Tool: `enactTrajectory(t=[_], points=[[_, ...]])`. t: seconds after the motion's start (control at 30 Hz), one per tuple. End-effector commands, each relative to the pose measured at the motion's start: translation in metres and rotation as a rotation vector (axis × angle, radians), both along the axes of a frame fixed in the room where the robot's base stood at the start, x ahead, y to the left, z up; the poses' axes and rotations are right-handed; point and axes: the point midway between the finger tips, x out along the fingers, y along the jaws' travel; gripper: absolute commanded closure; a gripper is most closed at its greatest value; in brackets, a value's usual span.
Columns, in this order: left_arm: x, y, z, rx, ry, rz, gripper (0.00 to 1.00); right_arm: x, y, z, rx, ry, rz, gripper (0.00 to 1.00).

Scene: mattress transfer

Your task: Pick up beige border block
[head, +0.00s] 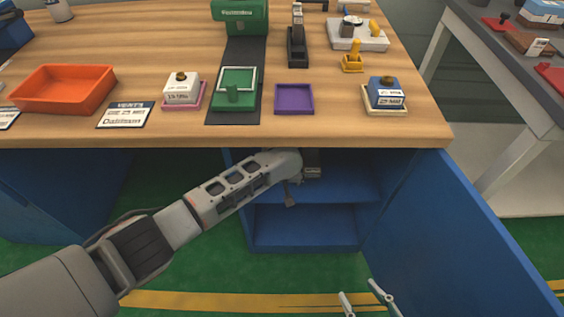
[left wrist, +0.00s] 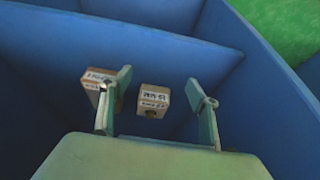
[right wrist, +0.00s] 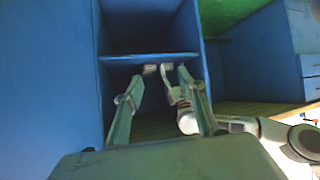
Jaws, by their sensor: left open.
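Inside the open blue cabinet, the left wrist view shows a small block with a white label, tan edges and a dark round spot (left wrist: 154,100). A second tan-edged labelled block (left wrist: 94,84) is partly hidden behind the left finger. I cannot tell for sure which is the beige border block. My left gripper (left wrist: 158,80) is open, its fingers either side of the first block in the picture, with no visible contact. In the head view my left arm reaches into the cabinet under the tabletop. My right gripper (head: 361,290) is open and empty in front of the cabinet.
The wooden tabletop (head: 200,135) overhangs the cabinet (head: 300,240), whose blue door (head: 450,230) stands open at right. On top are an orange tray (head: 62,107), a white block (head: 180,90), a green frame (head: 238,100), a purple tray (head: 294,113) and a blue block (head: 387,88).

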Motion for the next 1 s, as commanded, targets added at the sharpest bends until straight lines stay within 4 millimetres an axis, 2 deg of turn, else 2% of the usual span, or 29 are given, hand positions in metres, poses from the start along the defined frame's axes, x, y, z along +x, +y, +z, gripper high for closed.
enactTrajectory(t=[0.03, 0.3, 0.57, 0.8, 1.0], points=[[0.003, 0.000, -0.008, 0.001, 0.008, -0.001, 0.39, 0.000, 0.004, -0.002, 0.014, 0.003, -0.002, 0.60], [0.019, 0.000, -0.001, 0.001, 0.001, -0.002, 0.39, 0.010, 0.011, 0.014, 0.055, -0.032, -0.018, 0.60], [0.039, 0.000, -0.009, 0.002, 0.008, -0.001, 0.39, 0.002, 0.019, 0.000, 0.088, 0.001, -0.022, 0.60], [0.064, -0.001, -0.008, 0.000, 0.008, -0.001, 0.39, 0.015, 0.031, 0.021, 0.163, -0.044, -0.033, 0.60], [0.069, 0.000, -0.015, 0.002, 0.005, -0.002, 0.39, 0.017, 0.045, 0.027, 0.260, -0.047, -0.055, 0.60]])
